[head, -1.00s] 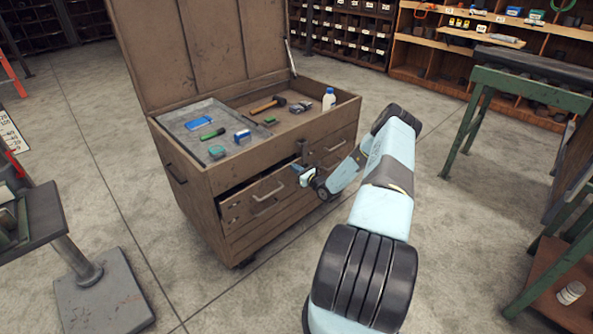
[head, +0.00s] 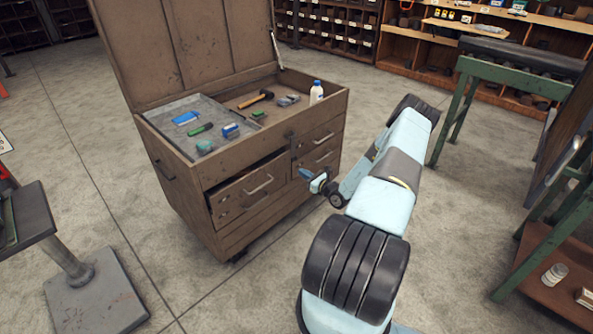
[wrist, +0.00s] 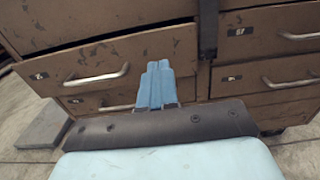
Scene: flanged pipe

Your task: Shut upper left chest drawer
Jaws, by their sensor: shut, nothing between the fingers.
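The brown tool chest (head: 185,205) stands with its lid up. Its upper left drawer (head: 234,203) sticks out a little, with a dark gap above its front. In the wrist view this drawer front (wrist: 130,60) fills the left half, with its metal bar handle (wrist: 97,77). My gripper (head: 305,173) is shut and empty, in front of the chest and right of that handle. In the wrist view its blue fingers (wrist: 158,68) overlap the right part of the drawer front. I cannot tell whether they touch it.
The upper right drawer (head: 320,146) looks closed. Tools and a white bottle (head: 316,92) lie or stand in the chest top. A grey pedestal stand (head: 85,285) is at the left, a green roller stand (head: 462,105) at the right. Open floor lies in front.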

